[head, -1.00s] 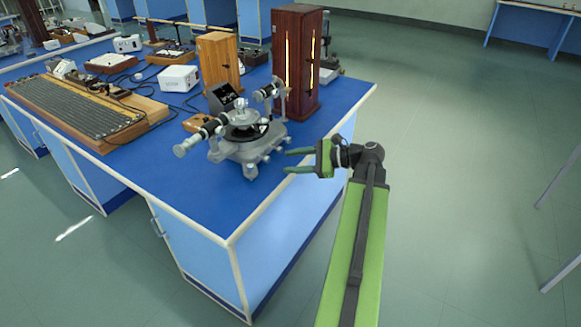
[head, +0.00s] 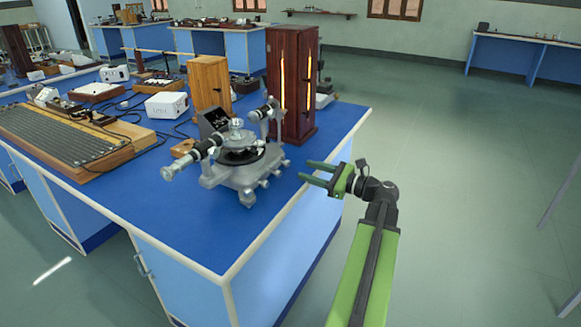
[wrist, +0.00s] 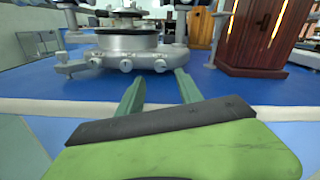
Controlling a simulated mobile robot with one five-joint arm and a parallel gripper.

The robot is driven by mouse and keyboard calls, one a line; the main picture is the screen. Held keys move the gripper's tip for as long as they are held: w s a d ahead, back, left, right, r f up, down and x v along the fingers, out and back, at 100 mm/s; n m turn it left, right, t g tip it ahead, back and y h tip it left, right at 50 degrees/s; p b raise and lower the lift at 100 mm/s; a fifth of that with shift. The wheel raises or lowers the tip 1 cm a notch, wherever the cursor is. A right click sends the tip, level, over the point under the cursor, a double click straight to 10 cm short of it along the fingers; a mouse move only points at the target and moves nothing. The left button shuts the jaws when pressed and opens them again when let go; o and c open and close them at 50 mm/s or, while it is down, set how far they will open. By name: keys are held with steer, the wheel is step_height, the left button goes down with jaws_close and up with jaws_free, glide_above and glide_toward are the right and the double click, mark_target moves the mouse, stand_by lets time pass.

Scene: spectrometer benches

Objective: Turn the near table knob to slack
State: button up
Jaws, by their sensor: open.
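The grey metal spectrometer (head: 240,172) stands on the blue bench top, with its small round table (head: 237,136) on top and a telescope tube pointing to the left. Several small knobs stick out low on its base; one is a round knob (head: 247,199) at the near side. In the wrist view the base knobs, such as this middle one (wrist: 126,65), face me; I cannot tell which is the table knob. My green gripper (head: 303,171) is open and empty, to the right of the base and apart from it. Its fingers (wrist: 158,76) point toward the base in the wrist view.
A dark red wooden cabinet (head: 293,85) with a glowing slit stands behind the spectrometer. A lighter wooden box (head: 211,84) and a white box (head: 167,105) are further left. The blue bench (head: 225,240) has a pale edge below my gripper. Floor is free at right.

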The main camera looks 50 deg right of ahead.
mark_target(289, 165)
steer(key=x, duration=0.7)
steer(key=shift+w, duration=0.1)
